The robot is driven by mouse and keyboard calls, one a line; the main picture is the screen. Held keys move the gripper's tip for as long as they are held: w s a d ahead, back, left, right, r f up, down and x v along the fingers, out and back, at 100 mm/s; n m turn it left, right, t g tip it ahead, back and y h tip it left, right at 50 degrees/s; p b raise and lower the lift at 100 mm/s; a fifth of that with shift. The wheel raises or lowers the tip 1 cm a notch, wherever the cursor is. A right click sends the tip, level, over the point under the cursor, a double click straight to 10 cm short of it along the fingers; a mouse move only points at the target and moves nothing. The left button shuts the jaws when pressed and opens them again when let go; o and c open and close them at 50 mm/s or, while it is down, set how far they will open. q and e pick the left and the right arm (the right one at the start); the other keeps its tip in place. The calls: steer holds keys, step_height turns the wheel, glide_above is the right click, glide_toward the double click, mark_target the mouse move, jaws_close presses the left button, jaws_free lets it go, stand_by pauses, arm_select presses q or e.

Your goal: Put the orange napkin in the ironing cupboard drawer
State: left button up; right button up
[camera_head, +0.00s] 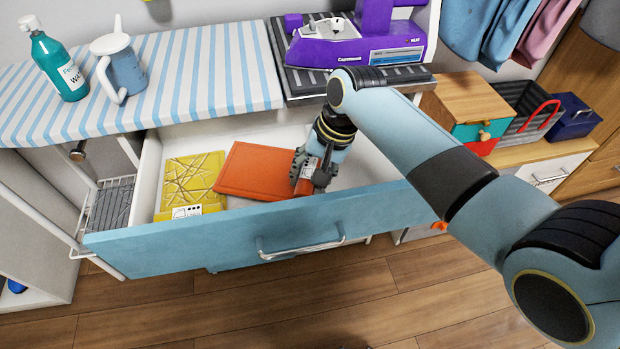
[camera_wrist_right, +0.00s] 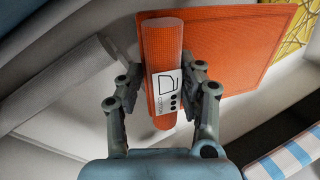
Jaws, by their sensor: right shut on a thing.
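My right gripper (camera_head: 308,176) reaches down into the drawer at the napkin's right end. Its fingers stand on both sides of the rolled part and are shut on it; the gripper also shows in the right wrist view (camera_wrist_right: 160,80). The fingers hide part of that edge in the head view. My left gripper is not in view.
A yellow patterned napkin (camera_head: 190,182) lies at the drawer's left. Above stands a striped ironing board (camera_head: 190,75) with a green bottle (camera_head: 58,62) and a blue-white jug (camera_head: 120,70). A purple steam iron (camera_head: 365,38) stands behind. The drawer's white right-hand floor looks bare.

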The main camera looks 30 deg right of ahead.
steer(key=shift+r, duration=0.2)
steer(key=shift+f, duration=0.65)
steer(key=o, duration=1.2)
steer(key=shift+c, duration=0.2)
steer(key=shift+r, duration=0.35)
steer(key=p+v, duration=0.3)
steer(key=v, duration=0.9)
steer(key=shift+r, duration=0.3)
